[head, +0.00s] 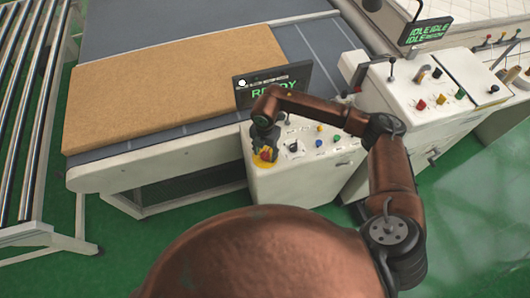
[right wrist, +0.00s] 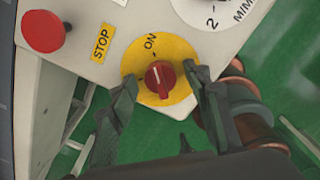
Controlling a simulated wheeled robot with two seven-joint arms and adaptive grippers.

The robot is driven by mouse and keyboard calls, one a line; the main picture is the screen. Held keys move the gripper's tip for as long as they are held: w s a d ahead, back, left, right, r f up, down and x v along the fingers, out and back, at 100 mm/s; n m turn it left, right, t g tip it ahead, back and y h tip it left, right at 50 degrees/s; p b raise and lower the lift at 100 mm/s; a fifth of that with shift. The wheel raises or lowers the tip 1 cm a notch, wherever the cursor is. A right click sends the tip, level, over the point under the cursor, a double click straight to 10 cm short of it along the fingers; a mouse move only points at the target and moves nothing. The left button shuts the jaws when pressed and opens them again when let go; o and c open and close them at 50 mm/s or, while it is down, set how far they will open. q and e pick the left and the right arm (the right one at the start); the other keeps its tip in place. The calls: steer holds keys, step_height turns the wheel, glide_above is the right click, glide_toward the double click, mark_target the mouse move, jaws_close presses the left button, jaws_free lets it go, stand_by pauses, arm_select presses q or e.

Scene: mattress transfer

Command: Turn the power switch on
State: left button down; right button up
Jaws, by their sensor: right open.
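The power switch is a red rotary knob (right wrist: 160,78) on a yellow disc (right wrist: 152,96) marked ON, at the corner of the white control panel (head: 310,150). Its yellow disc and red knob also show in the head view (head: 266,155). My right gripper (right wrist: 158,82) is open, with one dark finger on each side of the knob. The knob stands between the fingertips; I cannot tell whether they touch it. The knob's ridge points roughly toward the ON word. In the head view my right gripper (head: 262,145) is over this switch. My left gripper is not in view.
A red push button (right wrist: 43,31) beside a STOP label (right wrist: 102,43) is left of the switch. A screen (head: 272,86) reading READY stands behind the panel. A brown mattress (head: 160,90) lies on the conveyor table (head: 110,172). A second console (head: 425,90) is at right.

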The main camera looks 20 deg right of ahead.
mark_target(265, 153)
step_height(265, 153, up, 12)
stand_by(0.6)
stand_by(0.5)
